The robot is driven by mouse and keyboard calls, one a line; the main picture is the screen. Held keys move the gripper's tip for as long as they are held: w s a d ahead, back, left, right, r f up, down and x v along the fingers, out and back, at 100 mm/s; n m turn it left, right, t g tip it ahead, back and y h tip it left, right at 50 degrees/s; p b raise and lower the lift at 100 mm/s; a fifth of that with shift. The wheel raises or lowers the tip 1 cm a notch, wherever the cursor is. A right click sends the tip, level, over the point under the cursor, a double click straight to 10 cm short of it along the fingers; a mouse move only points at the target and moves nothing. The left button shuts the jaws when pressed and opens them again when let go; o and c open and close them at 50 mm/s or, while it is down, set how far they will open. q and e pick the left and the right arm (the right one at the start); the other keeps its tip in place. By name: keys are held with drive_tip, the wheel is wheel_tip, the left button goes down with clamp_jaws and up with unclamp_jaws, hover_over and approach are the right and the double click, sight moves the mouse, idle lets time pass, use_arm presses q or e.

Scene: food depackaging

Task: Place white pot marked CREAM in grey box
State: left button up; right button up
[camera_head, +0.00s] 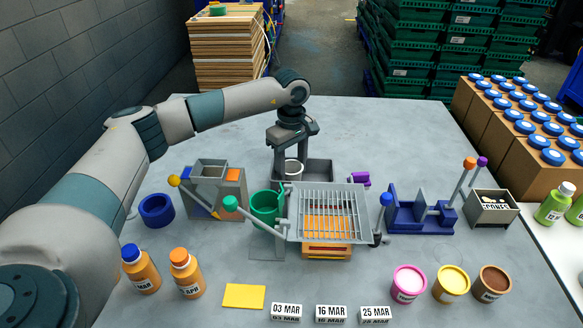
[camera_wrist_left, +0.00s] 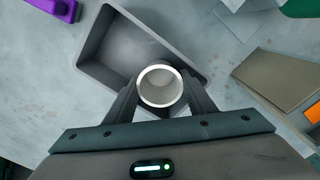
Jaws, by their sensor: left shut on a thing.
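A white pot (camera_head: 293,167) is held upright between the fingers of my left gripper (camera_head: 292,160). In the left wrist view, the pot's open round rim (camera_wrist_left: 160,65) shows between the two fingers (camera_wrist_left: 160,95). No CREAM marking can be read on it. The grey box (camera_head: 320,172) is an open, shallow tray behind the wire rack. In the left wrist view, the pot overlaps the near edge of the grey box (camera_wrist_left: 100,25). I cannot tell whether its base is above the box floor or touching it. My right gripper is not in view.
A wire rack (camera_head: 327,212) and a green cup (camera_head: 265,205) stand in front of the box, with a purple object (camera_head: 359,178) to its right. A grey-and-orange stand (camera_head: 215,180) is at left. The table behind is clear.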

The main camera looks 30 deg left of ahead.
sight(292, 167)
use_arm(q)
drive_tip(key=shift+f, duration=0.1)
drive_tip(key=o, duration=0.8)
drive_tip(key=shift+o, duration=0.2)
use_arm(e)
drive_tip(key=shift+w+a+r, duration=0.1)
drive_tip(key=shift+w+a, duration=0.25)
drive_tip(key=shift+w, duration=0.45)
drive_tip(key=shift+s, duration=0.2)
use_arm(q)
drive_tip(key=shift+r, duration=0.2)
drive_tip(key=shift+r+b, duration=0.35)
drive_tip(key=shift+r, duration=0.35)
wheel_tip(292, 167, up, 3)
drive_tip(key=shift+f+b, duration=0.2)
drive_tip(key=shift+b, duration=0.3)
wheel_tip(292, 167, up, 8)
drive_tip(key=b, duration=0.2)
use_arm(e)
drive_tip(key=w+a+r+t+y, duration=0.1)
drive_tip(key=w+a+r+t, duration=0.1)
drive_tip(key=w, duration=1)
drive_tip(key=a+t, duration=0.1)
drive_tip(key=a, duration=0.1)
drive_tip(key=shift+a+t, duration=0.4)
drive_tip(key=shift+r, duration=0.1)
